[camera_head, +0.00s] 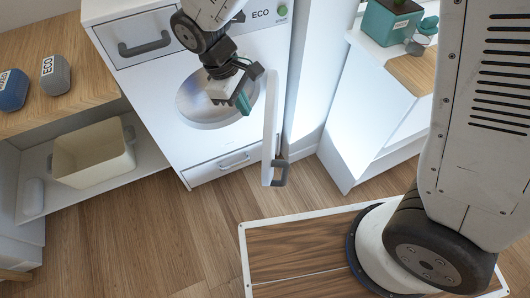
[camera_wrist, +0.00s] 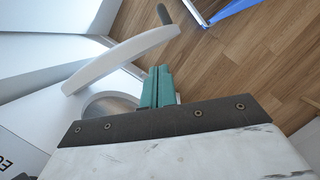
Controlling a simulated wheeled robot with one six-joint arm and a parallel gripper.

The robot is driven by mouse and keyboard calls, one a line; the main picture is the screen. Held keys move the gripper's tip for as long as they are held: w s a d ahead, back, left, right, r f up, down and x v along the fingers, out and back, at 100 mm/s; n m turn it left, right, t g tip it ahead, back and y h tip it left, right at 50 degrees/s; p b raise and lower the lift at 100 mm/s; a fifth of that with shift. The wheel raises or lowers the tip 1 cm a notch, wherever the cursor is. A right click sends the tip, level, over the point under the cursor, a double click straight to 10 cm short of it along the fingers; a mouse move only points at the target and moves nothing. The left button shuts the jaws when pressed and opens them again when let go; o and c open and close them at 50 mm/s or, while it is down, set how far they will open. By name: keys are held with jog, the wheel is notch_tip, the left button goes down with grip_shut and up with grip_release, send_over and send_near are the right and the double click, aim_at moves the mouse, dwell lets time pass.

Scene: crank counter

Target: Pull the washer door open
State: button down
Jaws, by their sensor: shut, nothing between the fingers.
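The white washer (camera_head: 153,82) stands at the back centre in the head view. Its door (camera_head: 270,125) is swung open to the right, seen nearly edge-on, with a grey handle (camera_head: 281,170) at its free end. The round metal drum opening (camera_head: 200,110) is exposed. My gripper (camera_head: 243,103) is in front of the drum opening, on the inner side of the door, with its teal fingers shut and empty. In the wrist view the fingers (camera_wrist: 158,85) are together, close to the door (camera_wrist: 120,60); whether they touch it I cannot tell. The handle (camera_wrist: 164,14) is beyond, apart from the fingers.
A wooden-topped shelf with a beige bin (camera_head: 93,152) stands left of the washer. A white cabinet (camera_head: 365,115) with a teal pot (camera_head: 390,22) stands to the right. Wooden floor (camera_head: 170,240) lies open in front of the washer.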

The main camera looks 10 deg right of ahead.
jog(key=s+a+f+n+h, duration=0.1)
jog(key=a+f+n, duration=0.2)
jog(key=a+f, duration=0.45)
jog(key=s+d+f, duration=0.2)
jog(key=d+f, duration=0.6)
jog(key=f, duration=0.2)
jog(key=shift+d+f, duration=0.35)
jog(key=shift+f, duration=0.05)
